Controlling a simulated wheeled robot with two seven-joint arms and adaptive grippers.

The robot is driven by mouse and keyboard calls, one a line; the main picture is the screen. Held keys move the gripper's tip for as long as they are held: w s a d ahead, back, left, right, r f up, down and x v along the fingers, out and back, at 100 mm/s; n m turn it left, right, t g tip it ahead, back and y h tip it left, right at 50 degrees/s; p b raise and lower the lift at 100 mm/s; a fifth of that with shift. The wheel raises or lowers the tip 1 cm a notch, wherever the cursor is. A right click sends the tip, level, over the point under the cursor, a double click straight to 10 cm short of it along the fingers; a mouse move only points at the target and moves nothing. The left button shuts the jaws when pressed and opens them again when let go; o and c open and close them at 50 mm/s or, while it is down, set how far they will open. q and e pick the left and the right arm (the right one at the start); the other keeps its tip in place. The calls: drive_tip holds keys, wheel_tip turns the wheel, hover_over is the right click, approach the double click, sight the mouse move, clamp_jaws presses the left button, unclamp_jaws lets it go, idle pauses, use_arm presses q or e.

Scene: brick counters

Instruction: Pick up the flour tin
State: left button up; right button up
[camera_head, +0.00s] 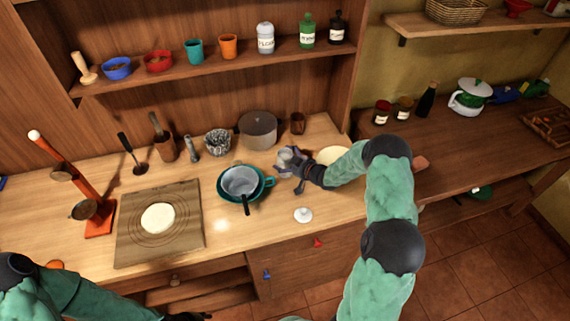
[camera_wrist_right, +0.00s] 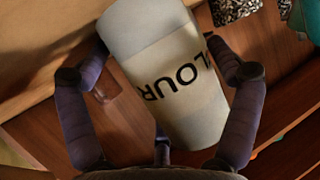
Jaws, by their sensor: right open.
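The flour tin (camera_wrist_right: 175,75) is pale grey-white with dark "LOUR" lettering showing. It fills the middle of the right wrist view and appears tilted there. My right gripper (camera_wrist_right: 165,75) is open, with purple-grey fingers on either side of the tin; I cannot tell whether they touch it. In the head view the tin (camera_head: 286,158) is small and partly hidden by my right gripper (camera_head: 290,166), above the wooden counter. My left arm enters at the lower left, and only a dark bit of the left gripper (camera_head: 188,316) shows at the bottom edge.
A shelf (camera_head: 220,65) above holds bowls, cups and jars. A dough board (camera_head: 185,240) lies at left.

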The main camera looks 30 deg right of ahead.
sight(287, 154)
drive_tip(key=c, duration=1.1)
drive_tip(key=shift+r, duration=0.1)
drive_tip(key=shift+r, duration=0.45)
wheel_tip(287, 154, up, 2)
drive_tip(key=shift+r, duration=0.2)
drive_tip(key=s+a+r+p, duration=0.1)
drive_tip(key=s+r+p, duration=0.1)
drive_tip(key=s+r, duration=0.7)
drive_tip(key=s, duration=0.5)
drive_tip(key=shift+a+r, duration=0.25)
drive_tip(key=shift+r, duration=0.05)
